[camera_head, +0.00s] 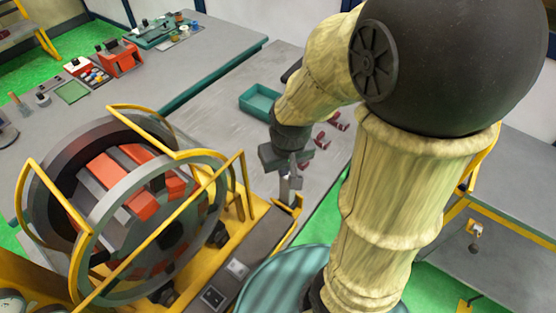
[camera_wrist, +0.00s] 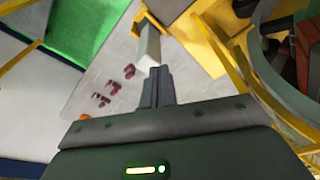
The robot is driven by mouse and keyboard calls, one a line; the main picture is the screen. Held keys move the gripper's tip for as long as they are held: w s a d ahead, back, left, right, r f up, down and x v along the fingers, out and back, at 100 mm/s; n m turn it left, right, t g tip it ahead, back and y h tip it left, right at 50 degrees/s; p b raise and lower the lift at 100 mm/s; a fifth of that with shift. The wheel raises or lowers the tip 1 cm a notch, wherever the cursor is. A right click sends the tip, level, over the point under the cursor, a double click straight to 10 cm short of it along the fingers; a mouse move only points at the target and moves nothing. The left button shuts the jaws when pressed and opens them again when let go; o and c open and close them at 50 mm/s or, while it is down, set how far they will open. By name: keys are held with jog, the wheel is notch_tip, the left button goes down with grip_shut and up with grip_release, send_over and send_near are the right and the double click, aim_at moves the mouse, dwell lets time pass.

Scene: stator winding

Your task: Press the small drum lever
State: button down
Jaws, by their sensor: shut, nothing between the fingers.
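The small drum lever (camera_wrist: 149,46) looks like a pale grey bar on a yellow mount in the wrist view. In the head view the lever (camera_head: 284,190) stands at the right end of the yellow drum frame, just below my gripper. My gripper (camera_wrist: 157,72) is shut and empty, its dark fingers side by side and their tips at the near end of the lever. I cannot tell whether they touch it. In the head view my gripper (camera_head: 291,176) points down and partly hides the lever. The large drum (camera_head: 85,165) with red and grey segments is at the left.
Yellow guard bars (camera_head: 165,238) surround the drum. A dark panel with switches (camera_head: 236,267) lies along the frame. A teal tray (camera_head: 260,103) and several dark red parts (camera_head: 321,140) lie on the grey table behind. A green-topped round surface (camera_head: 280,285) is at the front.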

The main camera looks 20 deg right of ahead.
jog(key=w+a+r+n+g+p, duration=0.1)
jog(key=w+n+g, duration=0.1)
jog(key=w, duration=0.4)
jog(key=w+a+r+n+g+h+p, duration=0.1)
jog(key=w+a+r+n+g+p, duration=0.1)
jog(key=w+n, duration=0.2)
jog(key=shift+w+h, duration=0.3)
jog(key=shift+w, duration=0.8)
jog(key=shift+f, duration=0.1)
jog(key=s+d+f+p, duration=0.3)
jog(key=s+f+p, duration=0.1)
jog(key=f, duration=0.5)
jog(key=shift+s+d+f+p, duration=0.3)
jog(key=shift+s+d, duration=0.1)
jog(key=shift+s, duration=0.2)
